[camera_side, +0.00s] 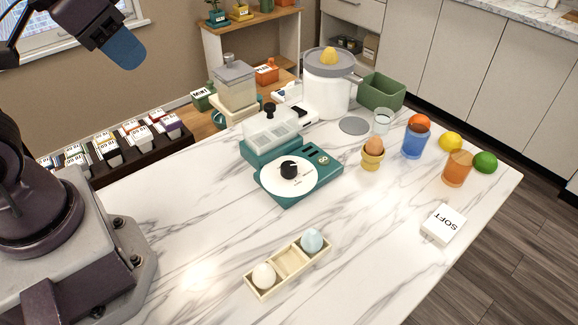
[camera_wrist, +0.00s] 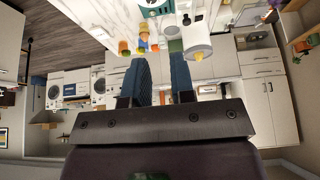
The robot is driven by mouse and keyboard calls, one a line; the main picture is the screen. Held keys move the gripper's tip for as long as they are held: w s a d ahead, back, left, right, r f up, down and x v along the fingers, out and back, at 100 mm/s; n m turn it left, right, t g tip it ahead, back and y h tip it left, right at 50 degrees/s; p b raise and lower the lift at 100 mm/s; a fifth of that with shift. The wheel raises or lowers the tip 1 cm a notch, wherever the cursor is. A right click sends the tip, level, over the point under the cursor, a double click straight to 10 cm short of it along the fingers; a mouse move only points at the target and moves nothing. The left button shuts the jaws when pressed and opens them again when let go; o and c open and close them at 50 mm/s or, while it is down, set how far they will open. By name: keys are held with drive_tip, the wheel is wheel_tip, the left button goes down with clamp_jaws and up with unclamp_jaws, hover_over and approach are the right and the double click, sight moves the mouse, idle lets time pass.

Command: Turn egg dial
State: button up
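The egg dial (camera_side: 275,177) is a white disc with a black knob (camera_side: 289,167) on the front of a teal egg cooker (camera_side: 254,150) in the side view. The cooker has a clear lid (camera_side: 272,128) at its back. A white card reading SOFT (camera_side: 443,224) stands at the right of the counter. My gripper (camera_side: 124,50) is high at the upper left of the side view, well apart from the dial. In the wrist view its two blue fingers (camera_wrist: 161,58) are spread, with nothing between them. Part of the teal cooker shows at the top of the wrist view (camera_wrist: 153,10).
On the marble counter (camera_side: 200,225), a tray (camera_side: 288,262) holds two eggs. An egg cup (camera_side: 372,160) with a brown egg, blue (camera_side: 414,142) and orange (camera_side: 457,169) glasses and fruit stand right of the cooker. A white juicer (camera_side: 326,90) stands behind. The counter left of the dial is clear.

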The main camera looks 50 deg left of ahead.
drive_tip(key=o, duration=0.7)
drive_tip(key=shift+w+d+f+g, duration=0.2)
drive_tip(key=shift+w+f+g, duration=0.15)
drive_tip(key=shift+f, duration=0.25)
drive_tip(key=shift+w+d+f+g, duration=0.15)
drive_tip(key=shift+w+f+g, duration=0.1)
drive_tip(key=shift+f+g, duration=0.25)
drive_tip(key=m+g, duration=0.4)
drive_tip(key=m, duration=0.4)
approach(288, 166)
wheel_tip(288, 166, down, 9)
drive_tip(key=shift+f, duration=0.1)
drive_tip(key=shift+s, duration=0.1)
drive_tip(key=c, duration=0.9)
